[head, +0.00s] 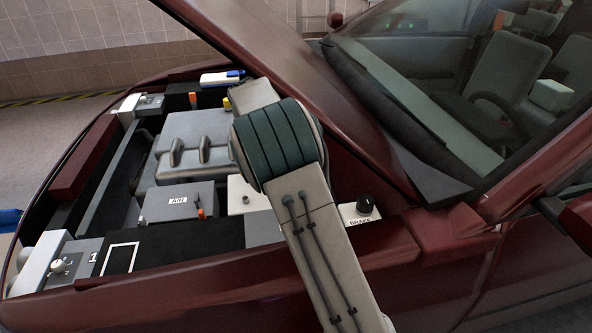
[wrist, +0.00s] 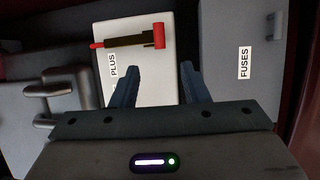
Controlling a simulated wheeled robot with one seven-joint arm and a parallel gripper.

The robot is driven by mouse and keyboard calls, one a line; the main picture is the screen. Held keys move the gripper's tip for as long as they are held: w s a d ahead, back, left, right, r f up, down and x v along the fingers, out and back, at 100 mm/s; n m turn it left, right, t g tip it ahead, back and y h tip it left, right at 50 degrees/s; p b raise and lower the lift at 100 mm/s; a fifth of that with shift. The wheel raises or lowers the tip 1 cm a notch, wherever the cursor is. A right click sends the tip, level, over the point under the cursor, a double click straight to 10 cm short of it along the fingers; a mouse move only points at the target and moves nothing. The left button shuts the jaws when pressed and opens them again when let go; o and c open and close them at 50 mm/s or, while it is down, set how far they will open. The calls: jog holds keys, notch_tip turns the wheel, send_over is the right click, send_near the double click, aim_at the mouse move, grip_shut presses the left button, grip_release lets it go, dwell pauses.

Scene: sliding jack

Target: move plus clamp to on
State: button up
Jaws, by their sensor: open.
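In the wrist view, a red and dark clamp lever (wrist: 135,42) lies across a white block (wrist: 152,83) marked PLUS. The lever has a wide red end (wrist: 159,36) at the right and a thin red tip at the left. My gripper (wrist: 160,82) is open, with its two blue fingers over the white block, on the near side of the lever. Nothing is between the fingers. In the head view my arm hides the plus clamp and my gripper.
A grey box marked FUSES (wrist: 225,60) stands right of the white block. The engine (wrist: 60,95) is at its left. In the head view, the raised hood (head: 290,50) leans above my arm, and a BRAKE knob (head: 365,203) sits at the right.

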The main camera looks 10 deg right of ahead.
jog(key=x, duration=1.3)
jog(key=shift+w+d+f, duration=0.15)
jog(key=shift+d+f, duration=0.1)
jog(key=shift+f, duration=0.05)
